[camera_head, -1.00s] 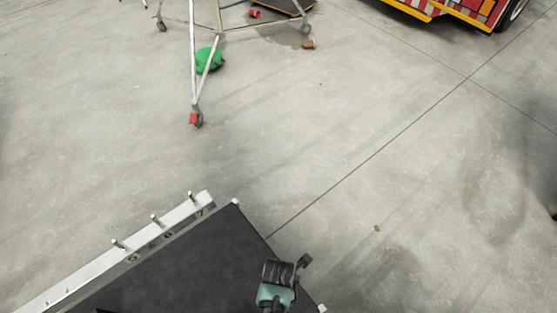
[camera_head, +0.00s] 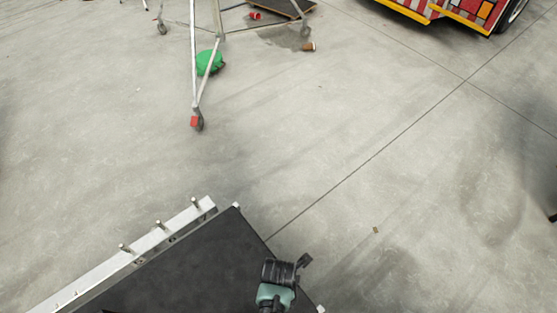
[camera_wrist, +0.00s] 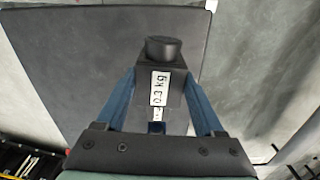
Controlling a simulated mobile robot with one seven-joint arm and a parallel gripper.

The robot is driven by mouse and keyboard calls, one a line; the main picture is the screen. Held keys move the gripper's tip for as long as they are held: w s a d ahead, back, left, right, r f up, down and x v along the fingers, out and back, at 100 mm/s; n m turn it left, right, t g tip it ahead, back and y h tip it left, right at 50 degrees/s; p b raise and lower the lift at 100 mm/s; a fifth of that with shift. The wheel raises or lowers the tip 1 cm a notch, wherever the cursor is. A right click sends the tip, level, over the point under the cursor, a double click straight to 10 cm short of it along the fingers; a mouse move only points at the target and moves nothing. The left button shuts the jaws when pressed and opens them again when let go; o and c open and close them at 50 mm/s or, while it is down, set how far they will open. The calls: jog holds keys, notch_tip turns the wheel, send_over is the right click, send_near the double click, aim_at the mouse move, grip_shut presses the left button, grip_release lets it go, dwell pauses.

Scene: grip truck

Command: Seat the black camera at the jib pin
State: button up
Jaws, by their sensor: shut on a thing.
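The camera is above a dark flat top. In the head view my arm's end (camera_head: 277,285) is over the right part of that top, and the held camera cannot be made out there. Three upright metal pins (camera_head: 160,224) stand on a pale rail (camera_head: 105,271) along the top's left edge, apart from my gripper. Marks beside them are too small to read, so I cannot tell which is the jib pin.
The dark top (camera_head: 190,265) is otherwise bare. A wheeled metal stand (camera_head: 194,60) with a green bag (camera_head: 208,62) stands on the floor at the back. A red and yellow vehicle (camera_head: 450,10) is at the upper right. The floor between is mostly clear.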

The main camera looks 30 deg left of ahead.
jog(key=shift+r+p, duration=2.3)
jog(key=shift+r, duration=0.3)
